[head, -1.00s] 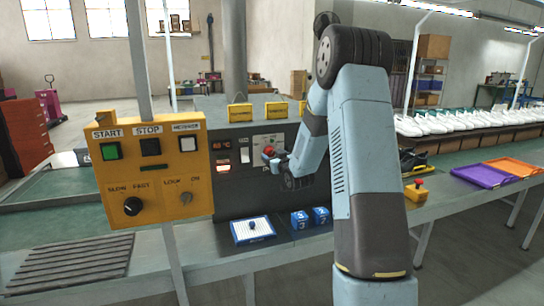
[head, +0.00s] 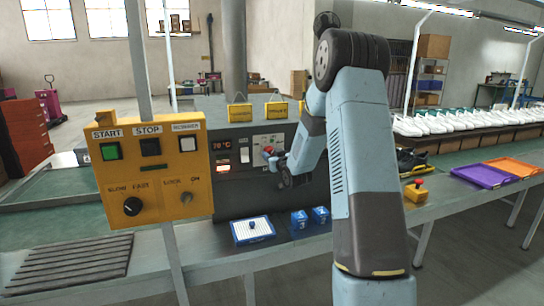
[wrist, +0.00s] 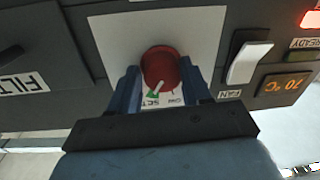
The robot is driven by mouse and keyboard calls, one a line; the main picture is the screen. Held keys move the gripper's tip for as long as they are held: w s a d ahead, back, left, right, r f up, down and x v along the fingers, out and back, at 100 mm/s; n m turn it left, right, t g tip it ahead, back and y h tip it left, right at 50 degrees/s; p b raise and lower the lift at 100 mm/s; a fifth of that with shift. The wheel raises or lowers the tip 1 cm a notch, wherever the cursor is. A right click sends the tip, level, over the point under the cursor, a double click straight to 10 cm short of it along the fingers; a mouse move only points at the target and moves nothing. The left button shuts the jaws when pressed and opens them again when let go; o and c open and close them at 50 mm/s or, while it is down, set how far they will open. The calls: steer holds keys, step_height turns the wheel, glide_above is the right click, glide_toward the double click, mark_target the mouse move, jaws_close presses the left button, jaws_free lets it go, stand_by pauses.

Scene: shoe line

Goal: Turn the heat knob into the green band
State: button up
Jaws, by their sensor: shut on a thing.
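The red heat knob (wrist: 160,66) sits on a white plate (wrist: 110,40) on the dark control panel; its red also shows in the head view (head: 268,151). My gripper (wrist: 160,75) is shut on the knob, with one blue finger on each side. A white pointer line on the knob points down and slightly left in the wrist view, towards the green band (wrist: 152,95) on the plate. Only part of the band shows; my gripper hides the rest of the dial. The panel's display (wrist: 288,85) reads 70 °C.
A yellow control box (head: 150,165) stands at the left in the head view. Blue blocks (head: 310,218) and a blue-edged tray (head: 252,230) lie below the panel.

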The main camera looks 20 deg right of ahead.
steer(key=shift+a, duration=0.2)
steer(key=shift+c, duration=0.5)
steer(key=shift+n, duration=1.3)
steer(key=shift+c, duration=0.5)
steer(key=o, duration=1)
steer(key=shift+r, duration=0.15)
steer(key=shift+c, duration=0.2)
steer(key=shift+o, duration=0.5)
steer(key=shift+s, duration=0.1)
steer(key=s, duration=1.3)
steer(key=shift+s+d, duration=0.25)
steer(key=shift+d, duration=0.1)
